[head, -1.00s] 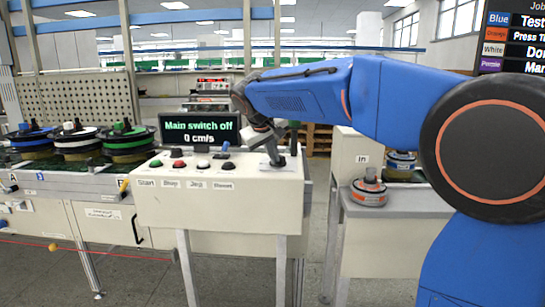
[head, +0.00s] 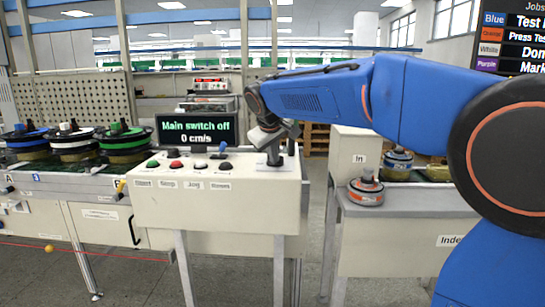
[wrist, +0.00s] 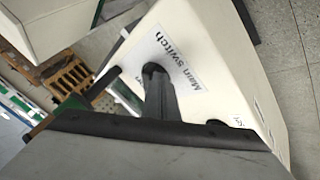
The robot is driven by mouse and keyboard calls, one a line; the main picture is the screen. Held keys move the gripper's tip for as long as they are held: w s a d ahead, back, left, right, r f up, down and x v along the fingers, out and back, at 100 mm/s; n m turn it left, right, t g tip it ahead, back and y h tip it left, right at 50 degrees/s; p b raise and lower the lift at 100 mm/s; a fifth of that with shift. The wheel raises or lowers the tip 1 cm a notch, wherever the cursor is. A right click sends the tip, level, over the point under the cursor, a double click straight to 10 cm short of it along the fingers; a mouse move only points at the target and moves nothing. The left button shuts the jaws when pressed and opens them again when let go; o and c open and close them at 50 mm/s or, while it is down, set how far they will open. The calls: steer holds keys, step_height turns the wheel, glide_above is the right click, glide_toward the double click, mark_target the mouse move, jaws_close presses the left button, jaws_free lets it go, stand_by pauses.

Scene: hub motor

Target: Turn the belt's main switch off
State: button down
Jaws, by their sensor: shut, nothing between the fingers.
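The control box (head: 215,215) stands in the middle of the head view. Its display (head: 197,131) reads "Main switch off" and "0 cm/s". My gripper (head: 273,160) is over the box's right end, pointing down, shut and empty. In the wrist view its shut fingertips (wrist: 155,72) are beside the "Main switch" label (wrist: 175,62). A dark upright piece (head: 292,139) shows just right of my gripper in the head view; I cannot tell whether it is the switch lever. My gripper hides part of the panel there.
Green, red, white and black buttons (head: 174,165) line the box's front, with a small blue-topped lever (head: 222,147) behind. Spools (head: 73,141) stand on the belt at left. An orange-grey part (head: 366,190) sits on the right-hand table (head: 420,208).

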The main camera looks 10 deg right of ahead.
mark_target(283, 159)
steer(key=shift+s+d+n+y, duration=0.1)
steer(key=shift+d+n+y, duration=0.55)
steer(key=shift+n, duration=0.45)
steer(key=shift+d+n+y, duration=0.35)
steer(key=shift+n+y, duration=0.3)
steer(key=shift+n, duration=0.3)
steer(key=shift+d+n+y, duration=0.35)
steer(key=shift+n+y, duration=0.25)
steer(key=shift+n, duration=0.35)
steer(key=shift+w+d, duration=0.25)
steer(key=shift+d, duration=0.3)
steer(key=shift+s, duration=0.15)
